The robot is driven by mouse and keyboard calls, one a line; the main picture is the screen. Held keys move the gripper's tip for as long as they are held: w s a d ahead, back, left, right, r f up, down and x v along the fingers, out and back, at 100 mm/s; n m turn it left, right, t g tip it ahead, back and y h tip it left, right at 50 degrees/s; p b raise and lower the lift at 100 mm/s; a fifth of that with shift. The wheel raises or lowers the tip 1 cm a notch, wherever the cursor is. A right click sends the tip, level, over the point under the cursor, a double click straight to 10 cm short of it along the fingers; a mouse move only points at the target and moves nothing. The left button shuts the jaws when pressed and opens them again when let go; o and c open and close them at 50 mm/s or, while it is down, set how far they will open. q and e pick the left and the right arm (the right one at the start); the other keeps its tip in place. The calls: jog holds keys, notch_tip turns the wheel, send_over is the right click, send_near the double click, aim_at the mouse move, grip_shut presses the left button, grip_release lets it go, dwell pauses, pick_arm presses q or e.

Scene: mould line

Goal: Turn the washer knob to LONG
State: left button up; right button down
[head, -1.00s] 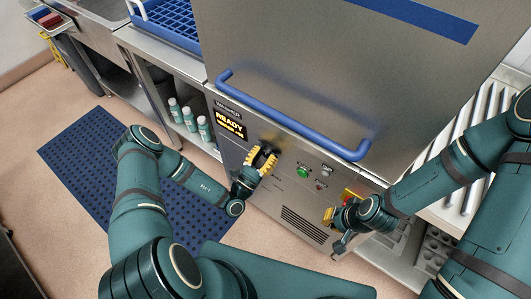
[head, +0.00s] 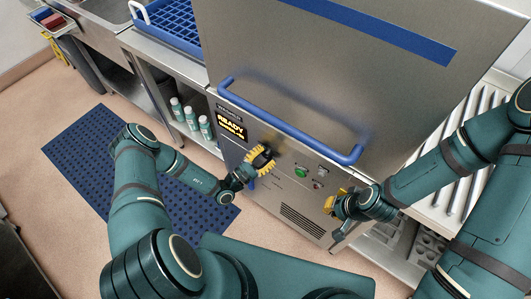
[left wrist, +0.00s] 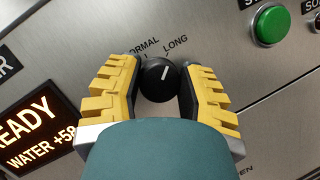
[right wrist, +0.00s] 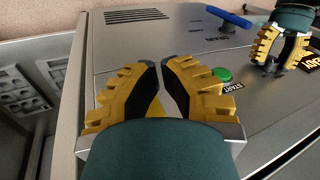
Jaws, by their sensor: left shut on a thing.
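The washer knob (left wrist: 160,78) is round and black with a white pointer line. In the left wrist view the pointer aims up and slightly right, toward the LONG label (left wrist: 175,45); NORMAL is printed left of it. My left gripper (left wrist: 159,84) has its yellow fingers on both sides of the knob and is shut on it.
A lit READY display (head: 230,125) is left of the knob and a green START button (head: 301,171) is right of it. A blue bar handle (head: 290,120) crosses above. A blue drain handle (right wrist: 228,17) sticks out below the knob. Bottles (head: 190,118) stand on a shelf.

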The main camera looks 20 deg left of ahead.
pick_arm(q)
jog(key=shift+m, duration=0.4)
jog(key=o, duration=1.2)
jog(key=shift+w, duration=0.1)
jog(key=v, duration=1.2)
jog(key=shift+a+r, duration=0.1)
